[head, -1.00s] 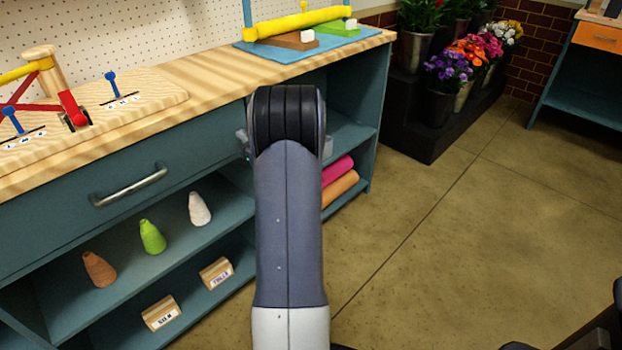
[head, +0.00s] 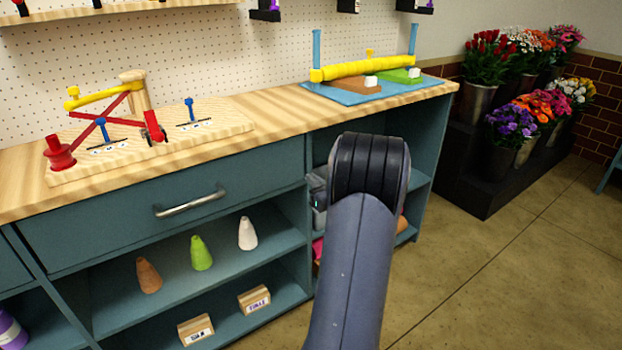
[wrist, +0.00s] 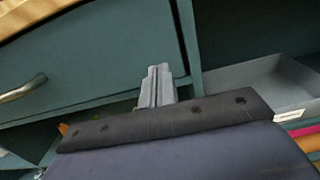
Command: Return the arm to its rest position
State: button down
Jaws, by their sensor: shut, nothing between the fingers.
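My arm (head: 355,270) rises from the bottom of the head view, its dark joint in front of the workbench's open right bay. In the head view my gripper is mostly hidden behind that joint; only a grey bit shows at its left side. In the wrist view my gripper (wrist: 157,85) shows as two grey fingers pressed together, with nothing between them. It points at the teal cabinet front, near the right end of the drawer.
The workbench drawer (head: 170,205) is closed. A red and yellow rig (head: 110,120) and a blue mat (head: 330,92) are on the worktop. Shelves below hold cones and labelled blocks. In the wrist view a grey tray (wrist: 265,88) sits in the right bay. Floor at right is clear.

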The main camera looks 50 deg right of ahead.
jog(key=v, duration=0.7)
jog(key=shift+p, duration=0.3)
jog(key=shift+s, duration=0.1)
